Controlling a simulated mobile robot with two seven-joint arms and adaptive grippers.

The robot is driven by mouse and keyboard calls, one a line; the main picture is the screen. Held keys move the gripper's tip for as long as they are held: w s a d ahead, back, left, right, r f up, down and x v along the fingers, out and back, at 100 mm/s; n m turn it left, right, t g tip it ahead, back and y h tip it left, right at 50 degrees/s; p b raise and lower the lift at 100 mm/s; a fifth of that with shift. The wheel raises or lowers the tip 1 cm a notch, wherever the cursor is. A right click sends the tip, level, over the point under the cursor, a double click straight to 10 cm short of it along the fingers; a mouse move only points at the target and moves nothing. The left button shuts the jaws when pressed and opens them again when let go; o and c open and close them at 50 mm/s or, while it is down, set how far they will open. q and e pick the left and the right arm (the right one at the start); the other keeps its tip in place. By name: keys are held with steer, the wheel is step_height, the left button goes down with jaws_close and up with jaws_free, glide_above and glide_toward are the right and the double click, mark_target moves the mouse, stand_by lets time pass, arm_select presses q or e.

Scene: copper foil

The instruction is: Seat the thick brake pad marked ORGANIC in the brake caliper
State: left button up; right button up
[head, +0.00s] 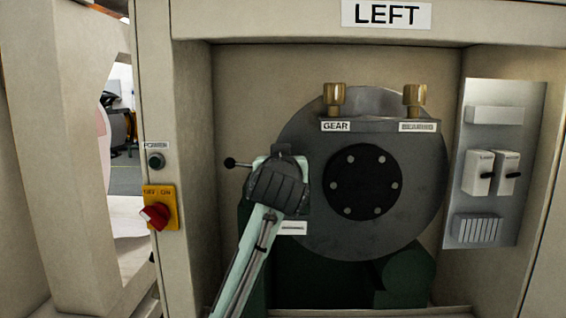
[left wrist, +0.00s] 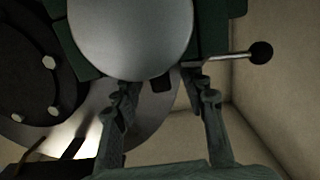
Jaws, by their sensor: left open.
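The brake caliper is on the left edge of a big grey disc (head: 415,190) with a black bolted hub (head: 362,182). My left arm hides most of the caliper in the head view. A lever with a black ball knob (head: 229,162) sticks out to its left; the knob also shows in the left wrist view (left wrist: 261,52). My left gripper (head: 281,153) is in front of the caliper, its fingers (left wrist: 168,90) spread apart. A small dark piece shows near the fingertips; I cannot tell what it is. I see no pad marked ORGANIC. My right gripper is out of view.
The disc stands in a recess under a LEFT sign (head: 386,14). Two brass fittings (head: 335,98) (head: 414,99) top the housing, labelled GEAR and apparently BEARING. A red switch (head: 155,215) is on the left post. A grey switch panel (head: 504,125) lines the right wall.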

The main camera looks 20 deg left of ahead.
arm_select(q)
steer(key=f+v, duration=0.1)
steer(key=v, duration=1.1)
steer(key=shift+r, duration=0.45)
steer(key=shift+d, duration=0.1)
